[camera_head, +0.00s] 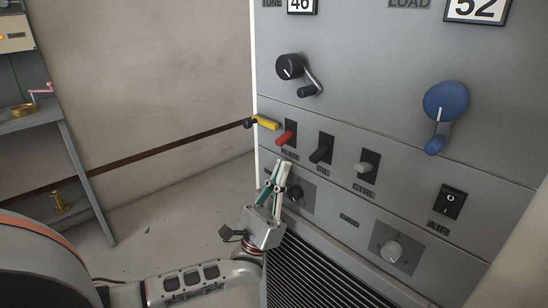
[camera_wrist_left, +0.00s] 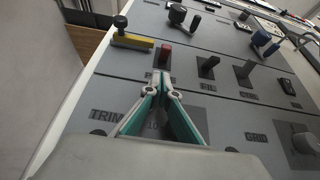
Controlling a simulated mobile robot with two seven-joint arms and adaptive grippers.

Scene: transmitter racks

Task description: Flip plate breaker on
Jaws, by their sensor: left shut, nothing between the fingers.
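The plate breaker is the red-handled lever (camera_head: 285,138) at the left end of the switch row on the grey panel. Its handle sticks out from a dark slot and tilts downward in the head view. It also shows in the left wrist view (camera_wrist_left: 165,52), just beyond my fingertips. My left gripper (camera_head: 281,164) is shut and empty, its fingers pointing up, below the red lever and its label. In the left wrist view the gripper (camera_wrist_left: 160,69) has its teal-lined fingers meeting at the tips, with a small gap to the lever. My right gripper is not in view.
A yellow handle (camera_head: 266,123) projects left of the red lever. A black lever (camera_head: 321,151) and a pale lever (camera_head: 364,167) are to its right. A knob (camera_head: 295,194) sits behind my fingers. A blue crank (camera_head: 446,101) and rocker switch (camera_head: 450,201) are farther right.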

